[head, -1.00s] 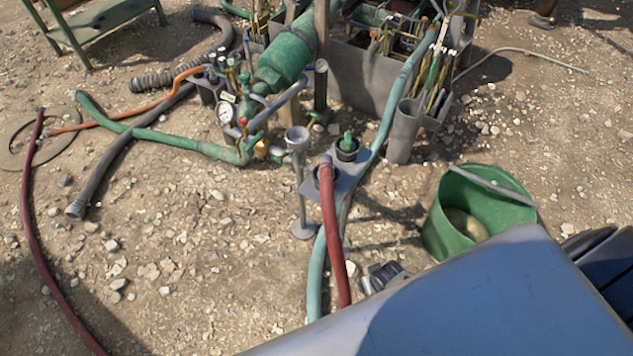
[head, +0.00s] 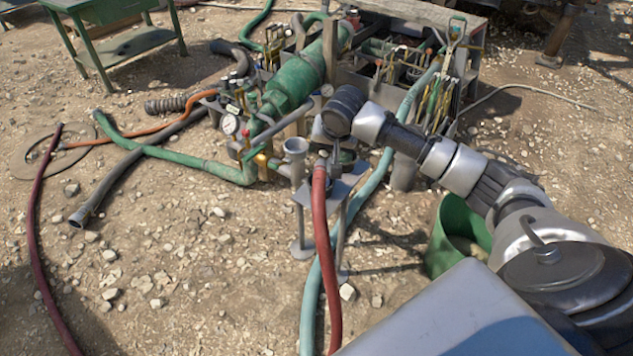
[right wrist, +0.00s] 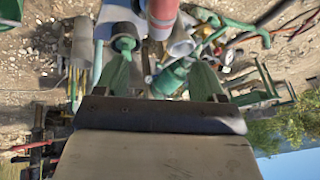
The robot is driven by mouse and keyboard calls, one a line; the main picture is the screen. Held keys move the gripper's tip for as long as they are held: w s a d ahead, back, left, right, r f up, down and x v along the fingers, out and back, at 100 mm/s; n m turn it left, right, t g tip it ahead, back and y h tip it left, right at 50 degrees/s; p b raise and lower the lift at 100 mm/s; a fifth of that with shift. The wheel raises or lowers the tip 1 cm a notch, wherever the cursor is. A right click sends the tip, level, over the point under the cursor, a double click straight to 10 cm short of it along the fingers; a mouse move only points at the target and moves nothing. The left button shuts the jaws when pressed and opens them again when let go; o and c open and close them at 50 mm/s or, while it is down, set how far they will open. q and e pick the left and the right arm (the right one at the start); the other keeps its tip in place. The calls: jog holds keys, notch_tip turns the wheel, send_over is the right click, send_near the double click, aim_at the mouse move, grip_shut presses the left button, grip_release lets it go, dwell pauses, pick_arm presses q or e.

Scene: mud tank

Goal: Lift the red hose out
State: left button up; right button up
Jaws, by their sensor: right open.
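The red hose (head: 325,235) rises from the ground and bends over at its top, with its upper end at a small grey stand (head: 352,184). The stand's hose socket is hidden. My right gripper (head: 338,158) hangs over the stand, just right of the hose top. In the right wrist view, its two green fingers (right wrist: 160,62) are apart, and the red hose (right wrist: 161,22) shows near the top, roughly in line with the gap. I cannot tell whether they touch it. My left gripper is not in view.
A teal hose (head: 312,290) runs close beside the red one. A grey funnel post (head: 297,150) stands just left of the stand. The green pump (head: 290,85) with gauges is behind. A green bucket (head: 450,225) is at right.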

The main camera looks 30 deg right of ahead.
aim_at(323, 162)
jog(key=x, duration=0.5)
jog(key=shift+w+f+b, duration=0.1)
jog(key=shift+w+b, duration=0.05)
jog(key=shift+b, duration=0.2)
jog(key=b+x, duration=0.1)
jog(key=x, duration=0.3)
jog(key=shift+d+f, duration=0.15)
jog(key=shift+f, duration=0.25)
jog(key=shift+w+f, duration=0.25)
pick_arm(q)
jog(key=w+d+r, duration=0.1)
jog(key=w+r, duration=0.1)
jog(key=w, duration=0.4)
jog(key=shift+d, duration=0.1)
pick_arm(e)
jog(key=c, duration=1.2)
jog(key=shift+r, duration=0.1)
grip_shut()
